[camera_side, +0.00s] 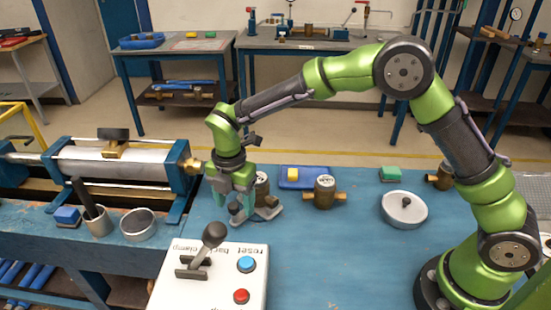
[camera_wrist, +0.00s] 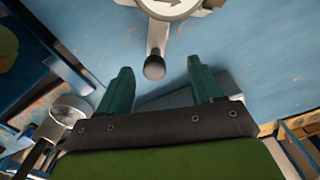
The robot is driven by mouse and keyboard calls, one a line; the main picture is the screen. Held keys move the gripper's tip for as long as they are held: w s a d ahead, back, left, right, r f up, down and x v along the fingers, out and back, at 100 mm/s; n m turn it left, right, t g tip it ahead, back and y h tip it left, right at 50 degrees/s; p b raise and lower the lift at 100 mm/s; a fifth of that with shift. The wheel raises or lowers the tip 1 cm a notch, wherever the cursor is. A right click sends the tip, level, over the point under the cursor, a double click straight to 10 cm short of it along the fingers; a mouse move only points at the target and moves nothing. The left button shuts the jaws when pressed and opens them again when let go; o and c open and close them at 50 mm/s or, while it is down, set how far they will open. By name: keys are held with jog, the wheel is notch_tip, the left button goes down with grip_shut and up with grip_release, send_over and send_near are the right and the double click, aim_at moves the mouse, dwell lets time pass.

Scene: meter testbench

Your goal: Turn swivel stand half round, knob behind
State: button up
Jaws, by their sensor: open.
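The swivel stand (camera_side: 269,212) is a grey base on the blue bench, carrying a brown meter (camera_side: 262,187). In the wrist view, the meter's round face (camera_wrist: 168,4) with a dark arrow is cut off by the top edge. A grey arm (camera_wrist: 158,36) runs from the stand toward my gripper and ends in a dark knob (camera_wrist: 154,68). The knob also shows in the side view (camera_side: 235,208), on the stand's left, beside my fingers. My gripper (camera_wrist: 160,76) is open, its green fingers on either side of the knob in the picture. Contact cannot be told.
A lever box (camera_side: 215,275) stands in front, with a clamp cylinder (camera_side: 140,170) to the left. Behind the stand are a blue tray (camera_side: 300,182) and another brown meter (camera_side: 325,192).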

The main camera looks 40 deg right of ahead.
jog(key=shift+s+d, duration=0.1)
jog(key=shift+s, duration=0.3)
jog(key=shift+s, duration=0.1)
